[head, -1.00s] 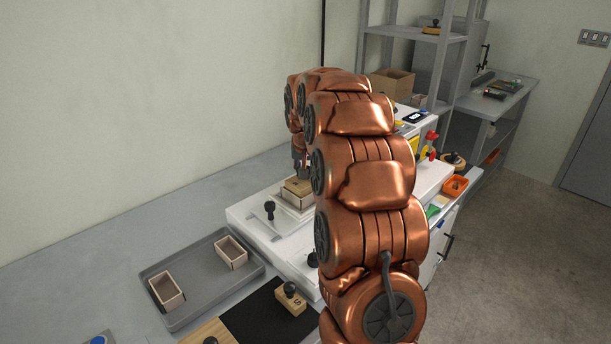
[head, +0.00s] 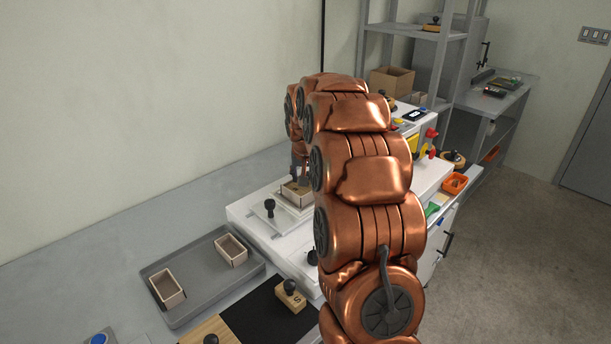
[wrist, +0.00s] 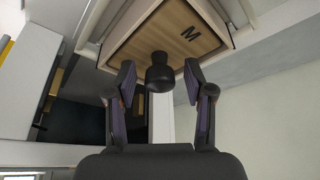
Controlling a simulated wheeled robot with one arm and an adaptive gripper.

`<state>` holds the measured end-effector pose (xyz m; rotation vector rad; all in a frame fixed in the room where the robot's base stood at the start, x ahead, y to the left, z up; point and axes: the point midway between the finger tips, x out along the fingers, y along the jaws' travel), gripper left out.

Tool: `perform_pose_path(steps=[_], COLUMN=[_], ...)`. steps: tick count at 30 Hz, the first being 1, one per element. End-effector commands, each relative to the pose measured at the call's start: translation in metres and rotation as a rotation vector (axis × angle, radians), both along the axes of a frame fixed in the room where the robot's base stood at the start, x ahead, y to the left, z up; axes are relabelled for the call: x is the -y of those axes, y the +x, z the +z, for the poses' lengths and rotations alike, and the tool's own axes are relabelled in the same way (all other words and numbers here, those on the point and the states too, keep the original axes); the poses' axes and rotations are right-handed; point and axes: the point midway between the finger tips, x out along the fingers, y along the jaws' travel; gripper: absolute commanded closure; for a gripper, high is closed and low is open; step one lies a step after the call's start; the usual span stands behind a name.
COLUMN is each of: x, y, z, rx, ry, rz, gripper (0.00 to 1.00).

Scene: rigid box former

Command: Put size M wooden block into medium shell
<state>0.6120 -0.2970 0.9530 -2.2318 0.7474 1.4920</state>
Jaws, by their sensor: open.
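The size M wooden block (wrist: 165,33), marked M with a black knob (wrist: 160,74), is seen from above in the wrist view. Pale edges of the medium shell (wrist: 235,22) run around it, and the block appears to sit inside the shell. In the head view the shell (head: 293,201) stands on the white machine's plate, partly hidden by my arm. My gripper (wrist: 160,75) is open, with one fingertip on each side of the knob and gaps between. In the head view the gripper (head: 299,172) is just above the shell.
A grey tray (head: 205,299) at left holds two other open shells (head: 168,288). An S block (head: 291,296) stands on a black mat (head: 262,318) in front. A black-knobbed plate (head: 270,212) lies beside the shell. An orange bin (head: 454,184) is at right.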

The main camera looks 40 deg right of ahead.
Motion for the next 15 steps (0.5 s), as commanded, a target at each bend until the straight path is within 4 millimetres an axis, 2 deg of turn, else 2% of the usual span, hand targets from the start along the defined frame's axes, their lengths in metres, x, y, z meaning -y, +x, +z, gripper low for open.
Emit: perform_pose_path(steps=[8,15], x=[-0.001,-0.011], y=[-0.001,-0.013], z=[0.009,0.047], rx=[0.003,0.007], ry=[-0.001,-0.003], rz=[0.0,0.001], gripper=[0.47,0.47])
